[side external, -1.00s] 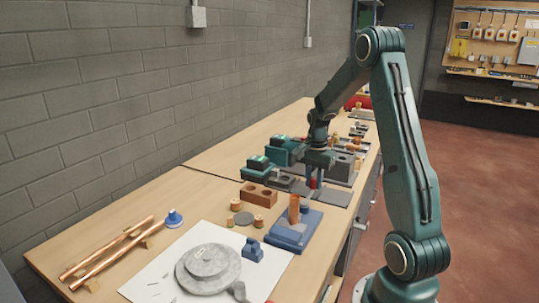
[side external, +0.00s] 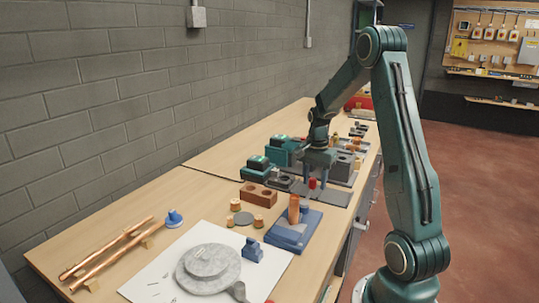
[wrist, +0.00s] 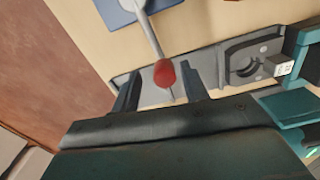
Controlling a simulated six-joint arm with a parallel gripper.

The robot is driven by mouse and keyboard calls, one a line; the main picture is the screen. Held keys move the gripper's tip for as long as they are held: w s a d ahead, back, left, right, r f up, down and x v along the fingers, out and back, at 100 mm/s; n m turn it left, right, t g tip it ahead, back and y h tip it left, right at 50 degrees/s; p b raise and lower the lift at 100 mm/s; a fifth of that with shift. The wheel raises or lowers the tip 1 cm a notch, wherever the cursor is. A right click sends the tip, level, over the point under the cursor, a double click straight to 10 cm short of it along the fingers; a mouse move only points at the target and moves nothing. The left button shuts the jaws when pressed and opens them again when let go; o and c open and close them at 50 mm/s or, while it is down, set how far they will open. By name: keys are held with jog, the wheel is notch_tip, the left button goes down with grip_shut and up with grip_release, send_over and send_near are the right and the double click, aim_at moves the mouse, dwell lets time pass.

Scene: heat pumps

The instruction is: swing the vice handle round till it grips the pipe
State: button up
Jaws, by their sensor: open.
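The blue vice (side external: 292,236) stands on the bench in the side view, with a copper pipe (side external: 294,208) upright in it. In the wrist view its blue base (wrist: 122,12) shows at the top. The grey handle rod (wrist: 150,35) runs from there to a red knob (wrist: 164,73). The knob also shows below my gripper in the side view (side external: 312,183). My gripper (wrist: 161,90) is open, with one finger to each side of the knob and a gap visible on both sides. Whether the vice jaw touches the pipe is too small to tell.
Teal power tools (side external: 258,168) and a grey tray with a block (side external: 345,162) stand close around my gripper. A brown block with holes (side external: 258,194) lies left of the vice. A grey round stone (side external: 208,266) sits on white paper in front.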

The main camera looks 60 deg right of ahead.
aim_at(314, 180)
notch_tip(314, 180, up, 14)
jog(key=shift+f, duration=0.25)
dwell(0.4)
jog(key=shift+a, duration=0.1)
jog(key=s+a+r+n+t+h, duration=0.1)
jog(key=a+r+n, duration=0.3)
jog(key=a, duration=0.5)
jog(key=s+a+r+n+t, duration=0.15)
jog(key=a+n, duration=0.35)
jog(key=a, duration=0.5)
jog(key=s+a+f+n+t+y, duration=0.1)
jog(key=s+a+f+n+t, duration=0.1)
jog(key=s+a+n, duration=0.6)
jog(key=a+n+t, duration=0.1)
jog(key=a+n, duration=0.1)
jog(key=a, duration=0.2)
jog(key=shift+s, duration=0.3)
